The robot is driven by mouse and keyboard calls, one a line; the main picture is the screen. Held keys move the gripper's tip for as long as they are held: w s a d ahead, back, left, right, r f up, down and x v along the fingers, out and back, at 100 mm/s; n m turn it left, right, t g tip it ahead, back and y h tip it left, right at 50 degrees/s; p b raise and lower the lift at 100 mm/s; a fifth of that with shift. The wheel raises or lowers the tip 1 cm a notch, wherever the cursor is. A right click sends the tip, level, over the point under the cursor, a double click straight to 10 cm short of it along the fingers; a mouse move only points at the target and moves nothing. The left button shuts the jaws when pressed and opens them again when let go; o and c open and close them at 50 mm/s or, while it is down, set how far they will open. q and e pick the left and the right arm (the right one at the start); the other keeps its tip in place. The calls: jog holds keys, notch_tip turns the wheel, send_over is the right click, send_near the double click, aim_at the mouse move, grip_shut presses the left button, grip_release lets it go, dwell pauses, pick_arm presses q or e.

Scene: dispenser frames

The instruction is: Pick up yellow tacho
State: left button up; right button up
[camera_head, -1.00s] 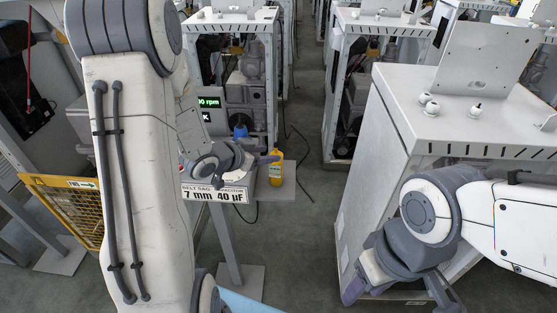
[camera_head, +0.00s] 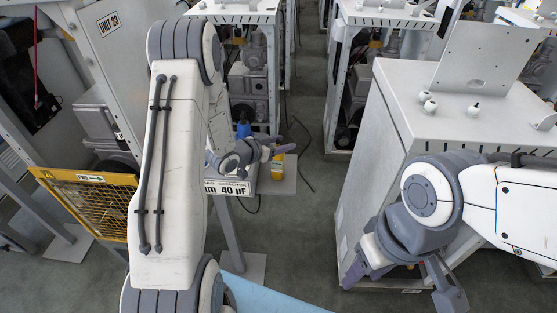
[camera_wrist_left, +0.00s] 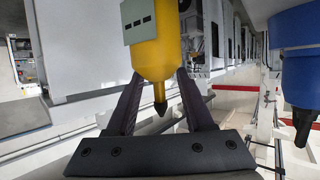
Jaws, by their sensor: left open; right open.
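The yellow tacho (camera_head: 277,166) stands on a small stand, partly hidden behind my left gripper in the head view. In the left wrist view it is a yellow body (camera_wrist_left: 157,55) with a grey-green label and a dark pointed tip. My left gripper (camera_head: 284,144) is open at the tacho. In the wrist view its fingers (camera_wrist_left: 158,80) show on either side of the tacho's lower part; contact cannot be told. My right gripper (camera_head: 402,293) is open and empty, low beside the right cabinet.
A blue item (camera_head: 243,130) stands just left of the yellow tacho; a blue body with a dark tip (camera_wrist_left: 303,75) shows in the wrist view. A labelled plate (camera_head: 230,188) fronts the stand. A white cabinet (camera_head: 400,130) stands right, a yellow mesh guard (camera_head: 95,205) left. The aisle floor (camera_head: 305,230) is clear.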

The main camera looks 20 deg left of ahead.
pick_arm(q)
jog(key=shift+w+d+f, duration=0.2)
jog(key=shift+w+f, duration=0.05)
jog(key=shift+w, duration=0.2)
grip_shut()
jog(key=shift+r, duration=0.1)
dwell(1.0)
